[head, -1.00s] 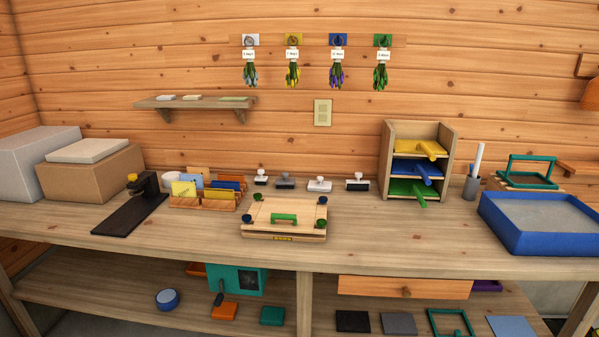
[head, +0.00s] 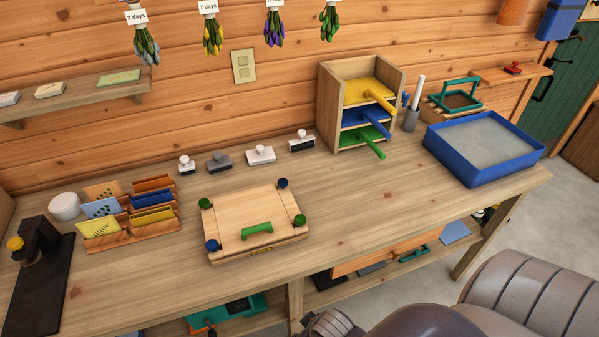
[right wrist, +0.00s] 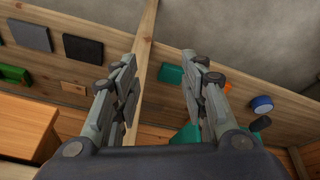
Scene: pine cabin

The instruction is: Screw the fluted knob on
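A wooden press (head: 280,207) with a green front handle (head: 257,231) lies on the workbench. Its corners carry round knobs: a green one at back left (head: 205,203), a blue one at back right (head: 283,183), a green one at front right (head: 299,220) and a blue one at front left (head: 211,245). Which of them is fluted is too small to tell, and no loose knob shows. My right gripper (right wrist: 160,62) is open and empty in the right wrist view, facing the lower shelf, away from the press. My left gripper is out of view.
Card racks (head: 130,237) and a black stand (head: 38,265) are left of the press. Several stamps (head: 261,155) stand behind it. A tray rack (head: 358,145) and a blue basin (head: 482,177) are to the right. The bench right of the press is clear.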

